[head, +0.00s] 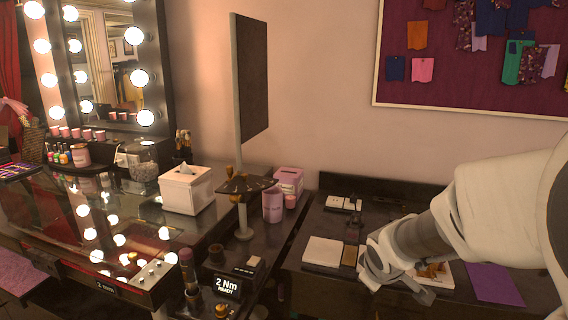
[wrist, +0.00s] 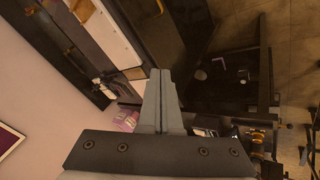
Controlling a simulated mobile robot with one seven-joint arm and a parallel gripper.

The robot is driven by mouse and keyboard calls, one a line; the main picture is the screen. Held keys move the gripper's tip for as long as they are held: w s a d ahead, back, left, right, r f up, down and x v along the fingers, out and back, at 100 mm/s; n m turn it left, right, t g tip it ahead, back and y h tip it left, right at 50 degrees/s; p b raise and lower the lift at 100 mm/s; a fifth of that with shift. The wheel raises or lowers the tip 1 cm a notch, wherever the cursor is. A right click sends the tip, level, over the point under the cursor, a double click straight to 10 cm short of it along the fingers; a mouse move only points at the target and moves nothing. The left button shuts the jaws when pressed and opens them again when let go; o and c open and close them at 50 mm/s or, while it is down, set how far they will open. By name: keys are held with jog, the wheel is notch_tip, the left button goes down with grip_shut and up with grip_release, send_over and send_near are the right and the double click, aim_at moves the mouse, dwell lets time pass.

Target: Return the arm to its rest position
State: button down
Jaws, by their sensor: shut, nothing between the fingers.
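My arm (head: 500,205) reaches in from the right in the head view, over the dark table on the right. My gripper (head: 398,292) is at its lower left end, above or in front of that table, next to a pale square pad. In the wrist view my gripper's two fingers (wrist: 161,100) are together, with nothing between them. Whether the gripper touches the table cannot be told.
The dark right table (head: 337,225) bears a pale square pad (head: 323,252) and a purple sheet (head: 495,284). A tall dark panel on a stand (head: 252,80), a tissue box (head: 187,190) and the bulb-lit mirror (head: 105,60) stand to the left. A "2 Nm READY" display (head: 227,287) is in front.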

jog(key=s+a+r+m+p, duration=0.2)
jog(key=s+r+m, duration=0.1)
jog(key=s+r, duration=0.4)
jog(key=s+a+r+m+g+y+p, duration=0.1)
jog(key=s+a+r+m+p, duration=0.1)
jog(key=s+r, duration=0.6)
jog(key=s+a+m, duration=0.1)
jog(key=s+m, duration=0.1)
jog(key=s, duration=0.4)
jog(key=shift+s+m+y, duration=0.2)
jog(key=shift+m+y, duration=0.1)
